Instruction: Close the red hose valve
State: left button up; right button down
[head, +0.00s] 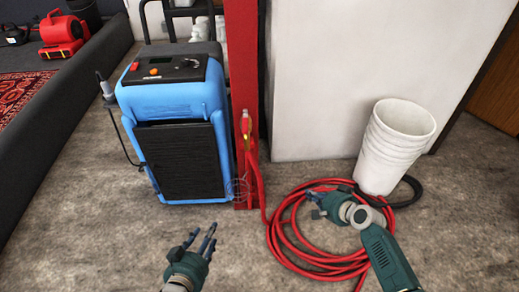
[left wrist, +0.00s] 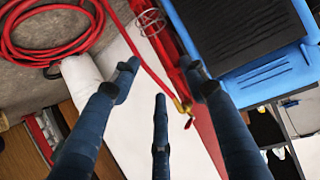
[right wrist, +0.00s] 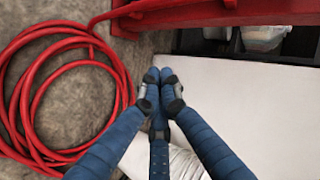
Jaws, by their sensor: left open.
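The red hose valve (head: 246,124) is a small red-handled fitting with a yellow body, low on the red post (head: 242,60). In the left wrist view the valve (left wrist: 186,109) shows beside the right finger, with the red hose running from it. Whether its handle is turned open or closed I cannot tell. My left gripper (head: 209,240) is open and empty, nearer than the valve and to its left in the head view. My right gripper (head: 318,201) appears above the coiled red hose (head: 281,237); in the right wrist view its fingertips (right wrist: 161,85) meet with nothing visible between them.
A blue machine (head: 175,120) stands just left of the post. A wire whisk-like coil (head: 238,188) shows at the post's foot. Concrete floor (head: 100,230) is bare at the left front.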

jog(key=w+a+r+t+y+b, duration=0.2)
jog(key=w+r+b, duration=0.4)
jog(key=t+y+b, duration=0.1)
jog(key=y+b, duration=0.5)
jog(key=b, duration=0.3)
send_near(245, 121)
jog(key=s+d, duration=0.3)
jog(key=d, duration=0.5)
pick_arm(q)
jog(key=s+r+t+h+b, duration=0.1)
jog(key=r+t, duration=0.5)
jog(key=r, duration=0.8)
jog(key=s+r+t+h, duration=0.3)
jog(key=r+t, duration=0.4)
jog(key=r, duration=0.8)
jog(key=shift+s+d+r+b, duration=0.2)
jog(key=shift+s+d+b, duration=0.25)
jog(key=shift+s, duration=0.1)
pick_arm(e)
jog(key=s+a+x, duration=0.2)
jog(key=x, duration=1)
jog(key=shift+w, duration=0.15)
